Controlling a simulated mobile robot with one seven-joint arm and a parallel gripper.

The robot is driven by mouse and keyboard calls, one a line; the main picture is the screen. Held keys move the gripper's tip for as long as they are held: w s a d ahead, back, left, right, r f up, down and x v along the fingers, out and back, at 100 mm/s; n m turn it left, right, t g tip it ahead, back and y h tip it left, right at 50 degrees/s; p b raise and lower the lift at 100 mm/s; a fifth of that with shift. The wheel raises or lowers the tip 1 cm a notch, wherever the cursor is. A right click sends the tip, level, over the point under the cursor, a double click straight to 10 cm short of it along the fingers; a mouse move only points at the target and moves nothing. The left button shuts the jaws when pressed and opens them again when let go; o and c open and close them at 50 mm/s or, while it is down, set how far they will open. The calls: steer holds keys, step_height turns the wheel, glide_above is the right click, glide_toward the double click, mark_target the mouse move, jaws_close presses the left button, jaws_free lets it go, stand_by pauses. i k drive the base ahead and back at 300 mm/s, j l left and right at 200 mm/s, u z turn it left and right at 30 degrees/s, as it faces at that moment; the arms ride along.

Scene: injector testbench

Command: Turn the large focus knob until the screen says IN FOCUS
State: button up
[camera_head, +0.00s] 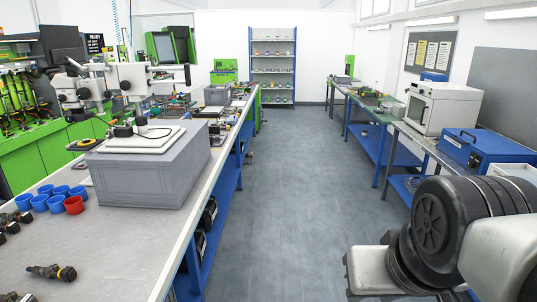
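Which knob is the large focus knob is too small to tell. A green-framed screen (163,47) stands behind them; no IN FOCUS text is readable on it. A small black sign (95,43) has white writing too small to read. My gripper is not in view; links of my arm fill the lower right.
Blue cups, a red cup (74,205) and dark fittings lie in front. A right bench carries a white oven (440,107) and a blue case (488,147). The aisle floor (290,180) is clear.

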mark_target(83, 93)
steer(key=i, duration=1.65)
steer(key=i+u, duration=0.25)
steer(key=i, duration=0.2)
steer(key=i+l+u, duration=0.25)
steer(key=i, duration=0.2)
steer(key=i+l+u, duration=0.1)
steer(key=i+u, duration=0.15)
steer(key=i, duration=0.2)
